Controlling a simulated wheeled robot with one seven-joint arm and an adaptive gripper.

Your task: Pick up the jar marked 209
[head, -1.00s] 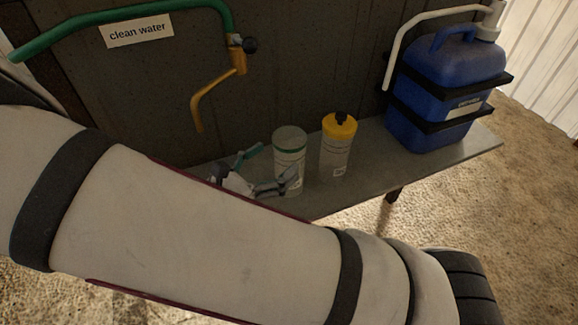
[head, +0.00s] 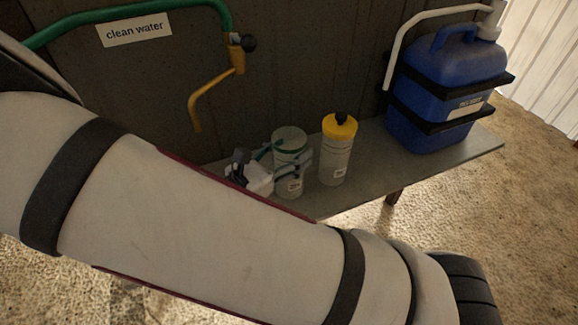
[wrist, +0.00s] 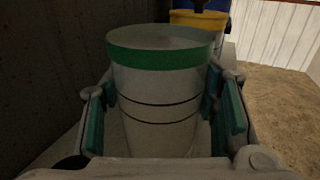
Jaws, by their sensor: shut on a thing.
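A pale jar with a green band below its rim (head: 289,139) stands upright on the grey shelf (head: 375,165). It carries a small label low on its front, too small to read for certain. In the wrist view the jar (wrist: 160,85) fills the middle, with thin dark rings around it. My gripper (head: 287,162) is around the jar, a finger on either side; in the wrist view its teal pads (wrist: 164,120) flank the jar's body. It is shut on this jar. My forearm hides part of the gripper and the shelf's near edge.
A bottle with a yellow cap (head: 337,155) stands close to the right of the jar. A blue jug (head: 445,95) in black straps stands further right. A yellow spout (head: 200,100) hangs at left under a "clean water" sign (head: 136,30). A dark wall is behind.

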